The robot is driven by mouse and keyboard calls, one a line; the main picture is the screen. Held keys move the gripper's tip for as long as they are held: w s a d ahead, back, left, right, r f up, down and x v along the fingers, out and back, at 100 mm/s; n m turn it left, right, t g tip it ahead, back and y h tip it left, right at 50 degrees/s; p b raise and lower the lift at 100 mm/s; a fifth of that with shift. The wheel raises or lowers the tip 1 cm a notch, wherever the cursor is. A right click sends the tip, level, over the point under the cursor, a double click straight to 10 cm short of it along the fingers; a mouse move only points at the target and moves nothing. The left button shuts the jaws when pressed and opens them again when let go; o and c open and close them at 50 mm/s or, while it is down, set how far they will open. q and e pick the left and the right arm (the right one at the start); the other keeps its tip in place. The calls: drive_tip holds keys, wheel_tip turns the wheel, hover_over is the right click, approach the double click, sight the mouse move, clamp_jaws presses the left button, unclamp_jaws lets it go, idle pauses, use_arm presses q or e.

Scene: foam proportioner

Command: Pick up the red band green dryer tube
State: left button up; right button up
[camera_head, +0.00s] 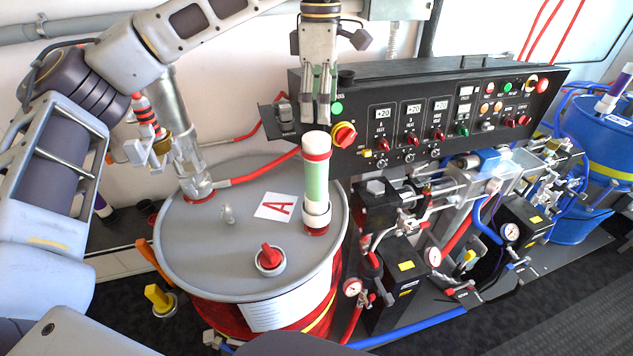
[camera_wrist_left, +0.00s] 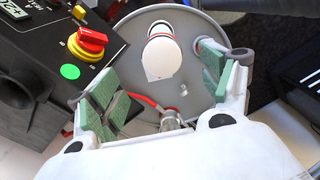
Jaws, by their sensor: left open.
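The red band green dryer tube (camera_head: 315,185) stands upright on the grey lid of the drum marked A (camera_head: 190,245). It has a white cap, a red band below the cap, a green body and a white collar at its base. In the left wrist view its white top (camera_wrist_left: 161,57) shows from above, between and beyond the fingers. My left gripper (camera_head: 317,112) points down just above the tube's cap. It also shows in the left wrist view (camera_wrist_left: 160,88), with its green-padded fingers apart and nothing between them. My right gripper is not in view.
A black control panel (camera_head: 425,120) with a red and yellow knob (camera_head: 344,135) stands close behind and right of the tube. A metal pump (camera_head: 190,160) with a red hose rises from the lid at left. A red cap (camera_head: 270,257) sits on the lid's front.

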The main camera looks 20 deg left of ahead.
sight(317, 138)
use_arm(q)
drive_tip(key=shift+f, duration=2.75)
drive_tip(key=shift+p, duration=0.3)
drive_tip(key=shift+s+a+f+p, duration=0.15)
drive_tip(key=shift+f+p, duration=0.25)
drive_tip(key=shift+f, duration=0.55)
drive_tip(key=shift+f+p, duration=0.35)
drive_tip(key=shift+f, duration=1.3)
drive_tip(key=shift+a, duration=0.1)
drive_tip(key=shift+c, duration=0.3)
clamp_jaws()
drive_tip(key=shift+r, duration=0.1)
